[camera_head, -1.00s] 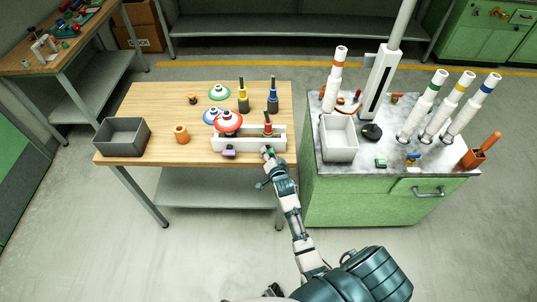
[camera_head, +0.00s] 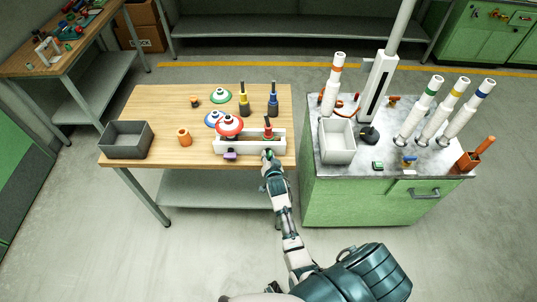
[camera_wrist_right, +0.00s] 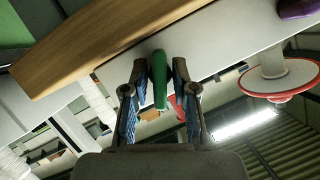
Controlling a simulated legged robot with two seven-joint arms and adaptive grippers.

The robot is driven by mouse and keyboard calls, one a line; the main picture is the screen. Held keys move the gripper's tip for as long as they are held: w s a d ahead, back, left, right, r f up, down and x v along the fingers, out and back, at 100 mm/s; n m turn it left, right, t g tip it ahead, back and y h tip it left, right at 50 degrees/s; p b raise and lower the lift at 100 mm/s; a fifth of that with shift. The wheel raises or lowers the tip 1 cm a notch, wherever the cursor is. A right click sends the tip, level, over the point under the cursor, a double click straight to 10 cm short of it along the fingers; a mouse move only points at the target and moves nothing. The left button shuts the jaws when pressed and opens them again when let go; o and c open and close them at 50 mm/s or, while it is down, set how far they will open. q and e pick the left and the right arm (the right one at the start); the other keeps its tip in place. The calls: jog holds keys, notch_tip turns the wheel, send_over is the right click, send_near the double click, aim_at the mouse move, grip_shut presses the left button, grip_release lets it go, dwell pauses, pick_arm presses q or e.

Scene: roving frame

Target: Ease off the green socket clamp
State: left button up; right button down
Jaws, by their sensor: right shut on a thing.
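The green socket clamp (camera_wrist_right: 160,80) shows in the right wrist view as a green handle between my right gripper's fingers (camera_wrist_right: 160,98). The fingers are closed in on both sides of it. It lies close against the white rack's face in that view. In the head view my right gripper (camera_head: 268,157) is at the front right end of the white rack (camera_head: 250,147) and mostly hides the clamp. A purple clamp (camera_head: 230,156) sits at the rack's front, to the left. My left gripper is not in view.
A red-and-white disc (camera_head: 229,125) and a red-topped piece (camera_head: 268,128) stand at the rack. A grey bin (camera_head: 126,140) and an orange cylinder (camera_head: 184,137) are on the wooden table (camera_head: 165,105). To the right, a green cabinet (camera_head: 350,200) carries a white bin (camera_head: 337,155) and several white rockets.

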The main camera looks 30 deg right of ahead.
jog(key=shift+f+n+g+h, duration=0.1)
jog(key=shift+n+g+h, duration=0.35)
jog(key=shift+n, duration=0.45)
jog(key=shift+a+n+g+h, duration=0.1)
jog(key=shift+n+g+h, duration=0.25)
jog(key=shift+n+h, duration=0.35)
jog(key=c, duration=1.2)
grip_release()
jog(key=v, duration=0.7)
jog(key=shift+s+a, duration=0.1)
jog(key=shift+a, duration=0.05)
